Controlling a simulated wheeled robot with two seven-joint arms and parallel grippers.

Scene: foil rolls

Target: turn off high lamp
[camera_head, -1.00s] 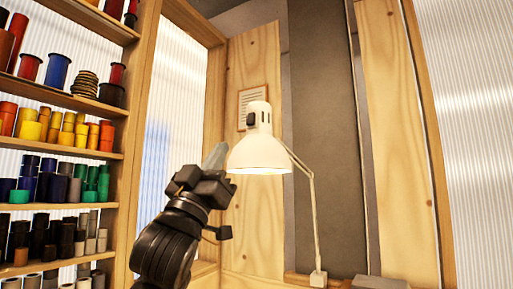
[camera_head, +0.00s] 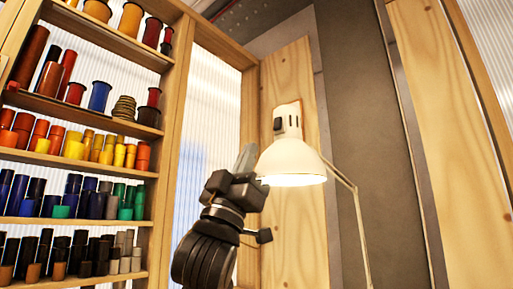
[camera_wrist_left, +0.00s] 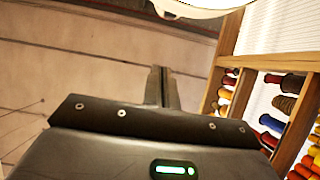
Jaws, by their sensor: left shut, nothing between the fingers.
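The high lamp (camera_head: 291,160) has a white shade that glows underneath, so it is lit. A dark switch (camera_head: 278,124) shows on the upper cap of the lamp, facing left. A thin jointed arm (camera_head: 358,215) carries the lamp from the right. My left gripper (camera_head: 247,155) is shut and empty, pointing up just left of the shade; I cannot tell whether it touches. In the left wrist view its shut fingers (camera_wrist_left: 158,85) point up, and the rim of the lamp shade (camera_wrist_left: 200,8) shows at the top. My right gripper is not in view.
Wooden shelves (camera_head: 90,115) with several coloured foil rolls stand at the left. A wooden panel (camera_head: 285,80) and a grey column (camera_head: 370,120) are behind the lamp. A translucent window (camera_head: 205,120) lies between shelves and panel.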

